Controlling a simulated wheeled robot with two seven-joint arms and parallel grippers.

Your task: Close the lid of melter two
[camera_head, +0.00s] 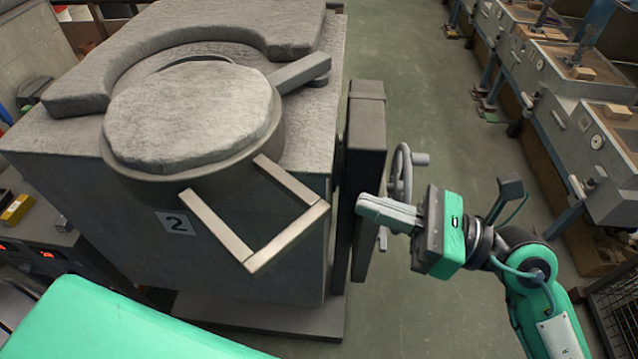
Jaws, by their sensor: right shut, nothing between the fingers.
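Melter two (85,195) is a big grey box-shaped furnace with a "2" label (177,222) on its front. Its round lid (190,118), with a rough pale face and a metal rim, lies over the front part of the top. A curved dark edge shows behind it; I cannot tell whether the lid sits flush. A bar-shaped U handle (250,262) sticks out from the lid toward the front right. My right gripper (362,203) is shut and empty, just right of the handle and apart from it, in front of the dark side post. My left gripper is out of view.
A grey handwheel (401,175) stands beside the dark post (365,150), close behind my right gripper. A thick curved grey slab (290,28) lies on the melter's top. Workbenches (560,90) line the right side, with open green floor (420,70) between.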

